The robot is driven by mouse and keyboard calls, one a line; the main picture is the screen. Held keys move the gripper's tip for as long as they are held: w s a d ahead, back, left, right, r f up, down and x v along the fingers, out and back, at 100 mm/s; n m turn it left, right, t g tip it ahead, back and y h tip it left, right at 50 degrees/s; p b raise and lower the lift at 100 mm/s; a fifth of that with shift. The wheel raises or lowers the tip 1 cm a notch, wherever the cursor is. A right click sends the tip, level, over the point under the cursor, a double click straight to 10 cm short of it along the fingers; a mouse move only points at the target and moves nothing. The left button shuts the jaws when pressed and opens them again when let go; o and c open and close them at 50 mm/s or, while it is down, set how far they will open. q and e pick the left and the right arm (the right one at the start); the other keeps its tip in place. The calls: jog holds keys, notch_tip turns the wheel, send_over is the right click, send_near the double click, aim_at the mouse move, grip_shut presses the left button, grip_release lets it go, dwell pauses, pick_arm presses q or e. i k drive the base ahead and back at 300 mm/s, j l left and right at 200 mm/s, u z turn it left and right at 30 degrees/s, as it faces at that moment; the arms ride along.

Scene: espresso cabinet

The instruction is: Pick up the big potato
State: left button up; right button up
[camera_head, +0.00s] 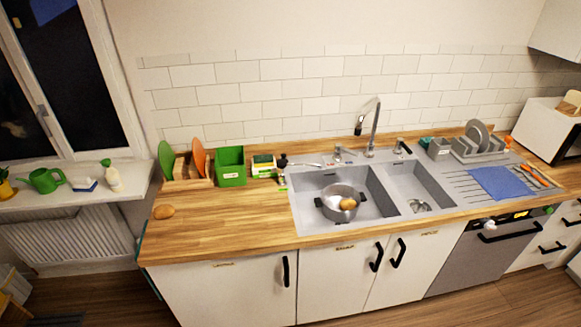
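A grey pot (342,212) stands in the left basin of the sink. In the pot lie a smaller-looking yellow-brown potato (348,204) and a pale round item beside it. Neither of my grippers shows in the head view.
The sink's right basin (412,186) holds small metal items. A blue cloth (497,183) lies at the right.

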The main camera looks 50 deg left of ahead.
aim_at(162, 212)
jog(key=u, duration=2.85)
jog(key=i+j+z, duration=0.1)
jog(key=i+j, duration=0.3)
